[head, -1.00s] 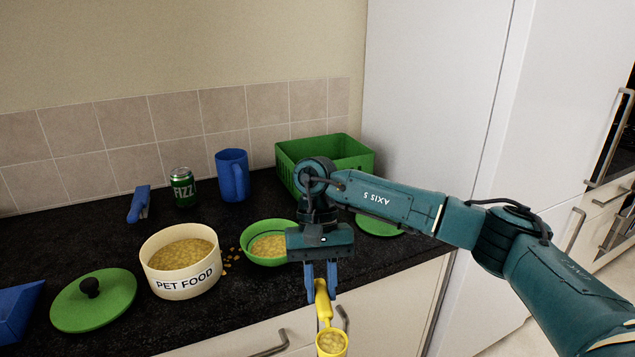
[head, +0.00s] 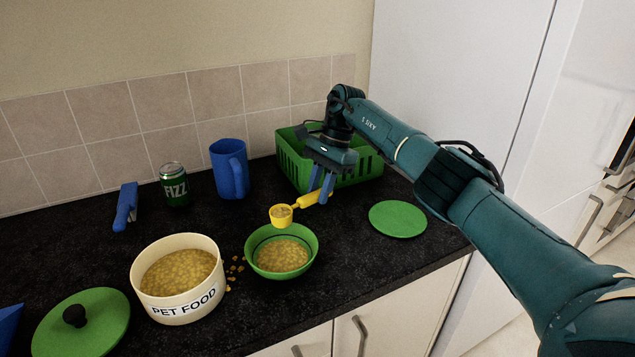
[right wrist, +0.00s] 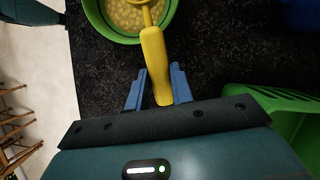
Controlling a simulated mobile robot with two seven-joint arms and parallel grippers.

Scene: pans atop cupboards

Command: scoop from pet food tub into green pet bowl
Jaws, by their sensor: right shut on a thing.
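The cream pet food tub (head: 178,307) stands open on the dark worktop, filled with yellow pieces. The green pet bowl (head: 313,250) stands to its right and holds yellow food; it also shows at the top of the right wrist view (right wrist: 88,22). My right gripper (head: 322,200) is shut on the handle of the yellow scoop (head: 281,213). The scoop's cup is above the bowl's far rim in the head view and has some food in it. The handle (right wrist: 154,60) shows between the blue fingers in the right wrist view. My left gripper is not in view.
A green basket (head: 291,165) stands behind my right gripper. A green disc (head: 398,219) lies right of the bowl. A blue jug (head: 227,172), a fizz can (head: 174,186) and a blue-handled item (head: 125,206) stand behind. The tub's lid (head: 100,325) lies front left. Spilled pieces (head: 234,268) lie between tub and bowl.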

